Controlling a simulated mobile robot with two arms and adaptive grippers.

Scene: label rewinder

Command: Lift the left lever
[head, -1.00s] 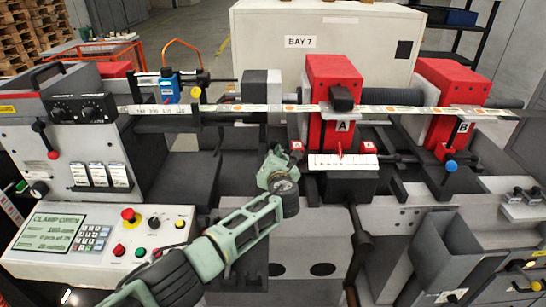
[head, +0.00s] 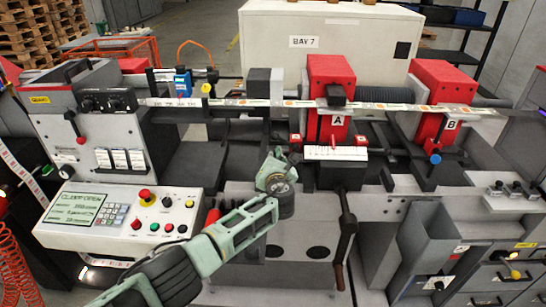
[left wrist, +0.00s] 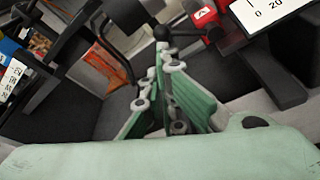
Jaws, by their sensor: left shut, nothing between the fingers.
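My left gripper (head: 270,163) is shut and empty, in front of the machine's middle, left of red clamp block A (head: 328,78). In the left wrist view its green fingers (left wrist: 161,58) meet at the tips. A black lever with a red knob (head: 81,140) is on the machine's left panel, well left of the gripper. A small red handle (head: 333,140) shows below the letter A. A lever with a blue knob (head: 435,159) hangs below red block B (head: 440,90). I cannot tell which one is the task's left lever. My right gripper is out of view.
A control panel (head: 115,218) with a screen, keys and buttons is at front left. A printed strip (head: 270,102) runs across the machine. A white scale plate (head: 345,154) is right of the gripper. A black crank handle (head: 347,220) hangs at front.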

